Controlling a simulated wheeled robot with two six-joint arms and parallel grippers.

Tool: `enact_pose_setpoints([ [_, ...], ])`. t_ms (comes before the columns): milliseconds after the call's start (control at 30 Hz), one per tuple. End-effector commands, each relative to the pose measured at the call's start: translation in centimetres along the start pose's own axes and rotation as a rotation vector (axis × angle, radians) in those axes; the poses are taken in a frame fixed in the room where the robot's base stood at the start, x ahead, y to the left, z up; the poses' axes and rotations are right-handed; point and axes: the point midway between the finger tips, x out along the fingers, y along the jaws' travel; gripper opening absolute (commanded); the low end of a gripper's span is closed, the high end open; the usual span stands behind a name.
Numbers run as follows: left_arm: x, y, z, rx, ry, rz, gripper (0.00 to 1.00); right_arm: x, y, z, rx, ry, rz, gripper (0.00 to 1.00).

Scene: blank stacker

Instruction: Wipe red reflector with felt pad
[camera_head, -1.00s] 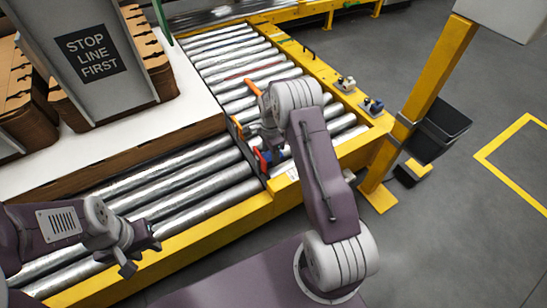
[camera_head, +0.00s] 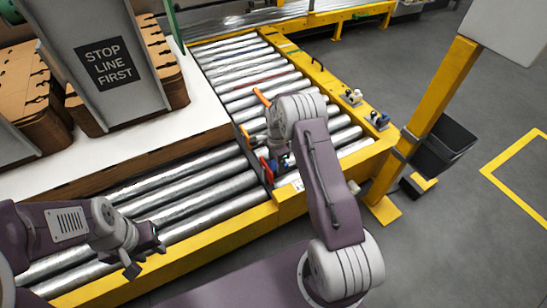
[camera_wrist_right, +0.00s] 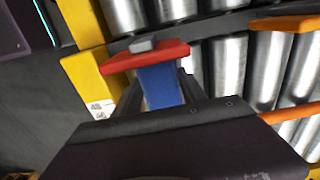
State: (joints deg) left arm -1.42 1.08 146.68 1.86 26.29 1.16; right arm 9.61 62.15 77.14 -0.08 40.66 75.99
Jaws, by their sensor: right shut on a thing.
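My right gripper (camera_wrist_right: 160,88) is shut on a blue block, which I take for the felt pad (camera_wrist_right: 161,87). A red bar with a small grey piece on top, which I take for the red reflector (camera_wrist_right: 120,57), lies right at the far end of the blue block. I cannot tell whether they touch. In the head view, the red part (camera_head: 265,166) shows at the conveyor's inner edge, and my arm mostly hides the right gripper. My left gripper (camera_head: 146,259) is open and empty over the front yellow rail.
Metal rollers (camera_head: 205,190) run beneath both arms, edged by a yellow frame (camera_head: 225,226). An orange bar (camera_head: 262,97) stands close beyond the right gripper. A white-topped table (camera_head: 160,140) with a signed grey stand (camera_head: 95,40) is at left. A yellow post (camera_head: 425,110) rises at right.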

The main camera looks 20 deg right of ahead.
Motion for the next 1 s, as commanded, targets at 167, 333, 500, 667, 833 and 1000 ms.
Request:
enact_pose_setpoints([
  [167,-0.5,0.0,-0.1,0.000,0.000,0.000,0.36,0.0,0.7,0.0,-0.001,-0.001,0.002,0.07],
  [333,-1.3,0.0,-0.1,0.000,0.000,0.000,0.36,-0.3,1.4,0.0,-0.001,-0.001,0.004,0.07],
  [500,-2.8,0.1,-0.3,0.000,0.000,0.000,0.36,-0.4,3.3,-0.1,-0.001,-0.001,0.004,0.07],
  [667,-3.2,0.1,-0.3,0.000,0.000,0.000,0.36,-0.1,4.3,-0.1,0.000,0.000,0.002,0.07],
  [833,-3.0,0.1,-0.3,0.000,0.000,0.000,0.36,0.1,4.1,-0.1,-0.001,0.001,0.000,0.07],
  [1000,-2.4,0.1,-0.2,0.000,0.000,0.000,0.36,0.3,2.2,0.1,-0.003,0.001,-0.002,0.07],
])
